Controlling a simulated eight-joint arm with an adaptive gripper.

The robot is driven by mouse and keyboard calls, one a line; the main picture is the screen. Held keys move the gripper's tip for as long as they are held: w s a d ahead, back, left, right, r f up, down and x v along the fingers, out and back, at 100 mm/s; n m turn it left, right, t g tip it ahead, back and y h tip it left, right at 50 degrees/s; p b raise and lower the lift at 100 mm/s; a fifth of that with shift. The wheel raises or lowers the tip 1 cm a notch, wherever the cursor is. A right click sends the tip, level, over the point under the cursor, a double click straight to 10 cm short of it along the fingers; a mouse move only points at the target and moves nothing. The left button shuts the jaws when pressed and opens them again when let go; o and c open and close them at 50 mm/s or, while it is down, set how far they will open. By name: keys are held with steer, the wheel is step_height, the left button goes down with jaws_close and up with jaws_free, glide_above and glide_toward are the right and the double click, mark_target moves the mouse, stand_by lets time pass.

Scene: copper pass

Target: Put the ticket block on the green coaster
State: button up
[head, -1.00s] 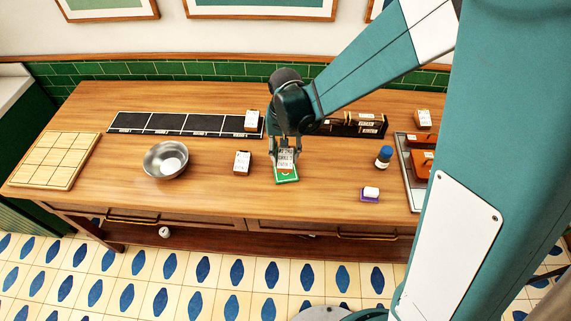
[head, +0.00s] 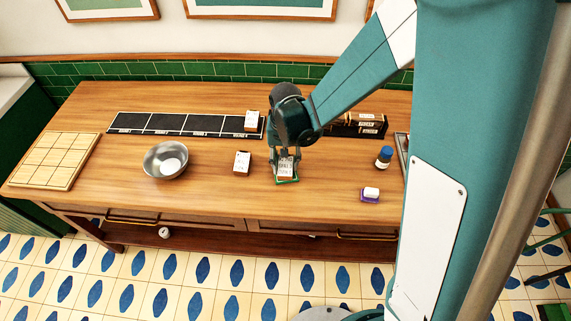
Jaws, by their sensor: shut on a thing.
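The ticket block (head: 286,170) is a small white-topped block with dark printing. My gripper (head: 285,172) is shut on it, with a finger at either side. The green coaster (head: 288,182) lies on the wooden counter directly under the block, and its front edge shows below it. Most of the coaster is hidden by the block and gripper. The block looks to be at or just above the coaster; I cannot tell whether they touch.
A similar block (head: 242,163) stands to the left, and another (head: 251,121) is on the black strip (head: 180,124). A steel bowl (head: 166,160) and wooden grid board (head: 56,160) are farther left. A blue-capped bottle (head: 384,157) and purple-based item (head: 371,195) are right.

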mark_target(286, 163)
steer(key=shift+f, duration=0.2)
steer(key=shift+f, duration=0.15)
steer(key=o, duration=0.9)
steer(key=shift+r+p, duration=0.3)
steer(key=shift+r, duration=5.85)
